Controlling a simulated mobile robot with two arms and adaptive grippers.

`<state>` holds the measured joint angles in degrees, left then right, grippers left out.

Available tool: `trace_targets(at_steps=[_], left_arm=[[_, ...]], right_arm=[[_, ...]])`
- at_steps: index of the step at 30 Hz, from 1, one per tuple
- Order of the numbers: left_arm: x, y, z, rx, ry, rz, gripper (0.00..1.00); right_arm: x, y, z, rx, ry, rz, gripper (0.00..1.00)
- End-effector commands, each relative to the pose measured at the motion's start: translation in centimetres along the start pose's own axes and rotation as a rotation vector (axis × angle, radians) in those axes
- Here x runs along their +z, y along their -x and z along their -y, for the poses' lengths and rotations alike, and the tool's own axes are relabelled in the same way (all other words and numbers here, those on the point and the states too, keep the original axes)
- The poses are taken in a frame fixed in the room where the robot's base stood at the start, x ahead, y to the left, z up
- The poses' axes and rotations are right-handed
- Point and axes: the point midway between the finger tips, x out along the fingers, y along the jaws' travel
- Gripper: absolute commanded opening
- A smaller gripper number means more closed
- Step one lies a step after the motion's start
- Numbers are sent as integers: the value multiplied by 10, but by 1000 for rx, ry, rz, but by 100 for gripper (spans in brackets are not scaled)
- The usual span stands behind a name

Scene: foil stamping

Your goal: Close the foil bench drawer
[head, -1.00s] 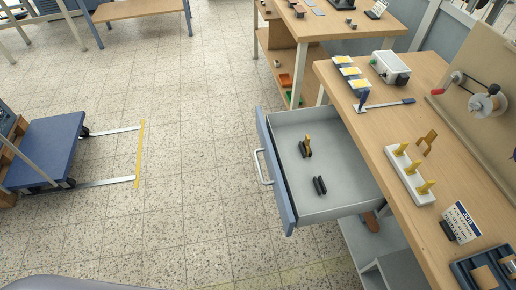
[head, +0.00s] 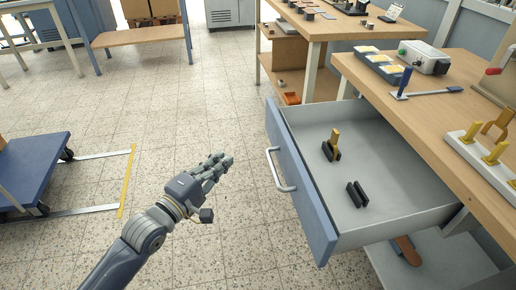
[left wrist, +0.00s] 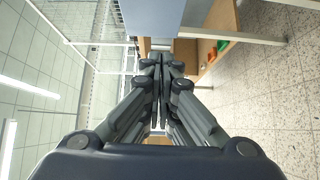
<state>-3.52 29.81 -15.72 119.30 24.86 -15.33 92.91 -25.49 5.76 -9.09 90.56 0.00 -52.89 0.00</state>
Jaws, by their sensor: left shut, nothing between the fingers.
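The foil bench drawer (head: 302,192) stands pulled out of the wooden bench (head: 425,105), its blue front facing left in the head view. A pale bar handle (head: 279,169) is on that front. Inside lie a brass-coloured piece in a black holder (head: 333,146) and dark slotted blocks (head: 357,195). My left gripper (head: 226,161) is shut and empty, left of the handle and apart from it. In the left wrist view its closed fingers (left wrist: 160,62) point away from the camera, and a blue-grey panel (left wrist: 152,18) shows beyond them. My right gripper is not in view.
On the bench are foil trays (head: 381,64), a grey box (head: 424,57), a blue-handled tool (head: 404,84) and a white rack with yellow pegs (head: 483,155). A blue cart (head: 35,165) stands at left.

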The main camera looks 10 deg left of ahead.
Motion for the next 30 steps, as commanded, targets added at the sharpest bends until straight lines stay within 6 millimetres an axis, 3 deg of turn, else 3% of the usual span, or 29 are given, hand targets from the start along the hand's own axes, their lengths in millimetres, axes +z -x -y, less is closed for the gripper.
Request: trace_targets(at_steps=[8, 20, 30], left_arm=[[2, -23, -6, 13, 11, 7, 0], [3, -99, -6, 11, 9, 6, 0], [29, -126, -6, 10, 10, 5, 0]], right_arm=[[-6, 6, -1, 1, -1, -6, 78], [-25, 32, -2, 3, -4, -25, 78], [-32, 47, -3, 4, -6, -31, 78]])
